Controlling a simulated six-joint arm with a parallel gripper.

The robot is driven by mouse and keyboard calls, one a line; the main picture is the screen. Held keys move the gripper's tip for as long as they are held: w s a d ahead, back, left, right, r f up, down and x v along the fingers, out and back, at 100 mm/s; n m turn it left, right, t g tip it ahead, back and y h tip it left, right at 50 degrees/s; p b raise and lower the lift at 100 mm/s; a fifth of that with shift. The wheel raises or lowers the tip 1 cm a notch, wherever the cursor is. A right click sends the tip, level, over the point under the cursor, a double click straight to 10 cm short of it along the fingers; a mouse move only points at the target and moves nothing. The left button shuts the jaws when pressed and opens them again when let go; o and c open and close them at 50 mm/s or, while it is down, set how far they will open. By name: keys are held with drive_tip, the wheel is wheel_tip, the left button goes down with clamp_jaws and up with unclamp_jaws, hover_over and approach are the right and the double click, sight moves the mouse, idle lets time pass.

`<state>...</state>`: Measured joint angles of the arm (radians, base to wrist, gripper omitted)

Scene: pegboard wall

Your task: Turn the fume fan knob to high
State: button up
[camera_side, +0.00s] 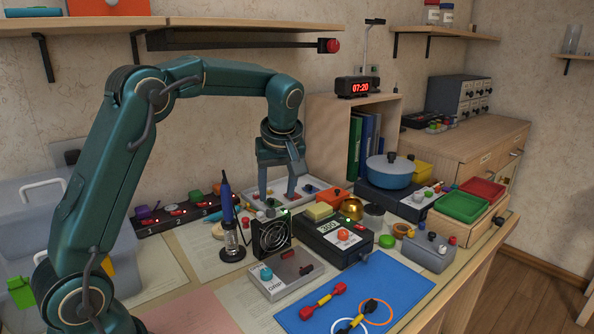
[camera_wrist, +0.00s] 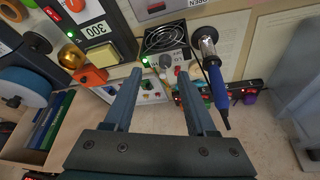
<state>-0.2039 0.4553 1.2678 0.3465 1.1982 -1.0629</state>
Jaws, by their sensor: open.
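The fume fan (camera_side: 271,236) is a black box with a round grille, standing on the bench in the middle of the side view. It also shows at the top of the wrist view (camera_wrist: 166,37). Its grey knob (camera_wrist: 167,61) sits beside the grille, close to a lit green lamp (camera_wrist: 146,62). In the side view I cannot clearly make out the knob. My gripper (camera_side: 278,198) points down just behind the fan, open and empty. In the wrist view, the fingertips of my gripper (camera_wrist: 162,76) lie to either side of the knob, apart from it as far as I can tell.
A soldering iron (camera_side: 227,205) stands upright left of the fan. A station reading 300 (camera_side: 337,238) and a yellow sponge (camera_side: 319,211) are to its right. A white panel with small coloured parts (camera_side: 311,187) lies behind my gripper. A blue mat (camera_side: 385,285) is in front.

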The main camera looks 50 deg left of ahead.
sight(271, 210)
drive_tip(key=shift+s+a+x, duration=0.1)
drive_tip(key=shift+a+x, duration=0.05)
drive_tip(key=shift+x, duration=0.85)
drive_tip(key=shift+s+a+x, duration=0.1)
drive_tip(key=shift+a+x, duration=0.05)
drive_tip(key=shift+x, duration=0.8)
drive_tip(key=shift+s+a+x, duration=0.1)
drive_tip(key=shift+a+x, duration=0.05)
drive_tip(key=shift+x, duration=0.85)
drive_tip(key=shift+r, duration=0.1)
clamp_jaws()
